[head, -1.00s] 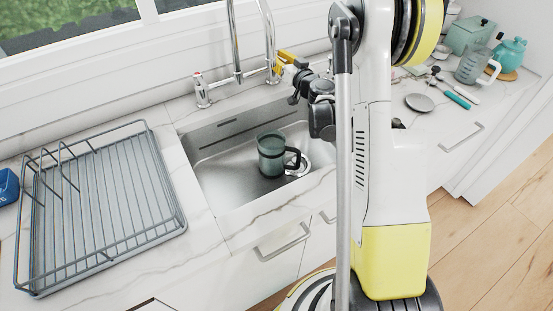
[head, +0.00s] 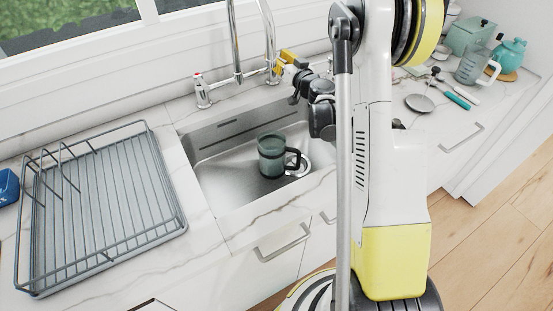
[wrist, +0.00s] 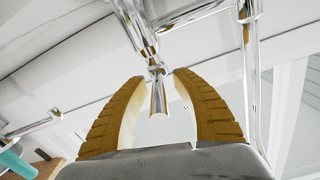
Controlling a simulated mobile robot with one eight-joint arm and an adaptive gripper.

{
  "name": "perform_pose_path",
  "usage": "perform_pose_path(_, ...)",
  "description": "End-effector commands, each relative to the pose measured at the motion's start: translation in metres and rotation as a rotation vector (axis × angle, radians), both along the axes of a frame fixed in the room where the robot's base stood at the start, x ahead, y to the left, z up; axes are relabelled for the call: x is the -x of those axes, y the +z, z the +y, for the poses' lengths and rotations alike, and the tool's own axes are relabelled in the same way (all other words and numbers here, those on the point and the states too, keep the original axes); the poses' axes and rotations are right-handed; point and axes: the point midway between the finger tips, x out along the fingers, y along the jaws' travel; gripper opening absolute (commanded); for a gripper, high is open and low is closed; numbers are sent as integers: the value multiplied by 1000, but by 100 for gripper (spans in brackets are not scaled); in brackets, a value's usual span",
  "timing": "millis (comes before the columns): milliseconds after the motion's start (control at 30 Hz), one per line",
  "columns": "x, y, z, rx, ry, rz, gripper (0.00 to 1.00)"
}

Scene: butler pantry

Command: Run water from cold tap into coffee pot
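The coffee pot (head: 271,157), dark green and see-through with a black handle, stands upright in the steel sink near the drain. A chrome tap has a tall curved spout (head: 235,45) over the sink's back edge. Its left handle (head: 201,88) has a red mark. My gripper (head: 284,56) is at the tap's right side. In the wrist view, my gripper (wrist: 158,78) is open, its two yellow fingers on either side of a chrome tap lever (wrist: 158,97), with gaps visible on both sides. The lever's colour mark is hidden. No water stream shows.
A grey wire dish rack (head: 105,200) stands left of the sink (head: 225,190). On the right counter are a glass jug (head: 471,67), a teal teapot (head: 512,54) and several utensils. My arm hides part of the sink's right side.

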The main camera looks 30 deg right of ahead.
Motion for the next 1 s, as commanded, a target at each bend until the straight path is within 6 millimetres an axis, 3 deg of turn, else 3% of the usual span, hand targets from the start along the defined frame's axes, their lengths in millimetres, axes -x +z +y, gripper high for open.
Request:
perform_pose_path(700, 0, 63, 0, 0, 0, 0, 33)
perform_pose_path(1000, 0, 68, 0, 0, 0, 0, 33)
